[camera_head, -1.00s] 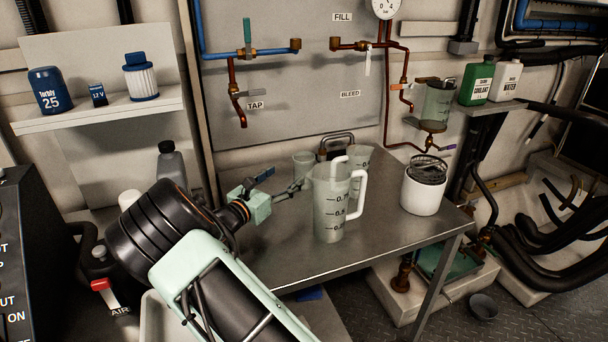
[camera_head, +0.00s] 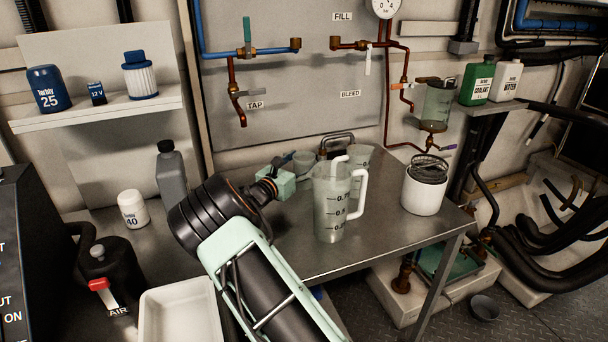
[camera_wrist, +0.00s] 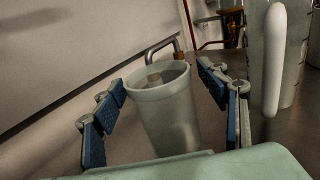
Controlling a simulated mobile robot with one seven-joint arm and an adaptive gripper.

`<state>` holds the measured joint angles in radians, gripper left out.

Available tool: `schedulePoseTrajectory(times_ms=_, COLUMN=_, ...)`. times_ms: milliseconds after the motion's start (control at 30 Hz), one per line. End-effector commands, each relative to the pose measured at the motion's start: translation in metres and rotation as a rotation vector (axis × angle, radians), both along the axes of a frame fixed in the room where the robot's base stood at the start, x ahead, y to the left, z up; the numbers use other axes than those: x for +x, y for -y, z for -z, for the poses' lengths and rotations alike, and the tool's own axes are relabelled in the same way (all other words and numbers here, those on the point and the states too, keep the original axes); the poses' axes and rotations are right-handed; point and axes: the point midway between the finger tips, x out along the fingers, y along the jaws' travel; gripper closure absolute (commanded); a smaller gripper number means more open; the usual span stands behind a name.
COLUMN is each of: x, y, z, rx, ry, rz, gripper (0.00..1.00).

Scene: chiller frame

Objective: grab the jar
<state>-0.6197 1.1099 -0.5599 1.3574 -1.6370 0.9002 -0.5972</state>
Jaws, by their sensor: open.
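A small translucent cup-like jar (camera_wrist: 168,115) with a wide rim stands between the two blue-padded fingers of my gripper (camera_wrist: 160,98) in the wrist view. In the head view the jar (camera_head: 303,161) shows partly behind my gripper (camera_head: 284,166), left of the tall measuring jug. Whether the task's jar is this one cannot be told for sure; a white lidded jar marked 40 (camera_head: 133,209) stands at the left.
A tall measuring jug (camera_head: 331,205) with a handle stands right beside the small jar, and another measuring vessel (camera_head: 358,163) stands behind. A white canister with a wire top (camera_head: 424,188) is farther right. A white tray (camera_head: 183,310) lies at lower left. The bench front (camera_head: 380,240) is bare.

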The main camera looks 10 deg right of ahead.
Motion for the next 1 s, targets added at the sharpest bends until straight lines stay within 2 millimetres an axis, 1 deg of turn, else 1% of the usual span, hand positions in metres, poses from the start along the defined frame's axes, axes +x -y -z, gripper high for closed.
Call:
schedulePoseTrajectory(times_ms=167, x=0.000, y=0.000, z=0.000, rx=0.000, ry=0.000, rz=-0.001, gripper=0.33)
schedulePoseTrajectory(times_ms=267, x=0.000, y=0.000, z=0.000, rx=0.000, ry=0.000, rz=0.000, gripper=0.43)
schedulePoseTrajectory(times_ms=500, x=0.000, y=0.000, z=0.000, rx=0.000, ry=0.000, rz=0.000, gripper=0.69)
schedulePoseTrajectory(times_ms=600, x=0.000, y=0.000, z=0.000, rx=0.000, ry=0.000, rz=0.000, gripper=0.78)
schedulePoseTrajectory(times_ms=833, x=0.000, y=0.000, z=-0.002, rx=0.000, ry=0.000, rz=0.000, gripper=0.78)
schedulePoseTrajectory(times_ms=933, x=0.000, y=-0.001, z=-0.012, rx=0.000, ry=0.001, rz=0.000, gripper=0.78)
schedulePoseTrajectory(times_ms=1000, x=0.000, y=-0.001, z=-0.025, rx=0.002, ry=0.003, rz=0.000, gripper=0.78)
